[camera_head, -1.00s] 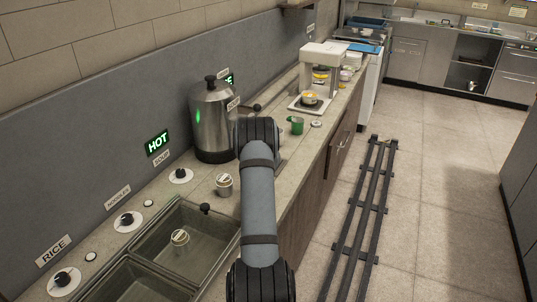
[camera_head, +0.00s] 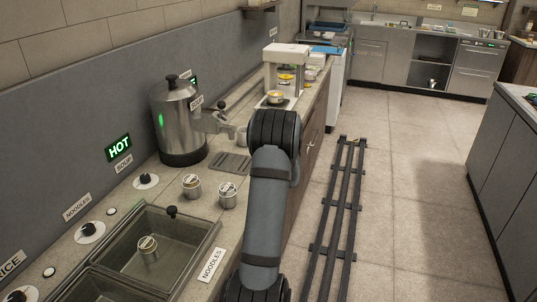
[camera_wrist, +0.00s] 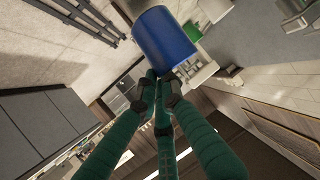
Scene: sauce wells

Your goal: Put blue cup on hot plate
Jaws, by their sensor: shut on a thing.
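The blue cup (camera_wrist: 165,38) fills the upper middle of the wrist view. My gripper (camera_wrist: 160,88) is shut on it, with its dark fingertips meeting at the cup's lower edge. The cup appears tilted in that view and hangs clear of any surface. In the head view my arm hides the cup, and I cannot make out the fingers for certain. I cannot tell whether this is the hot plate.
A steel urn (camera_head: 180,125) stands against the wall near a green HOT sign (camera_head: 118,148). Two metal containers (camera_head: 191,185) (camera_head: 228,195) stand on the counter before it. A sunken basin (camera_head: 185,232) is nearer. A floor rail (camera_head: 340,205) runs along the right.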

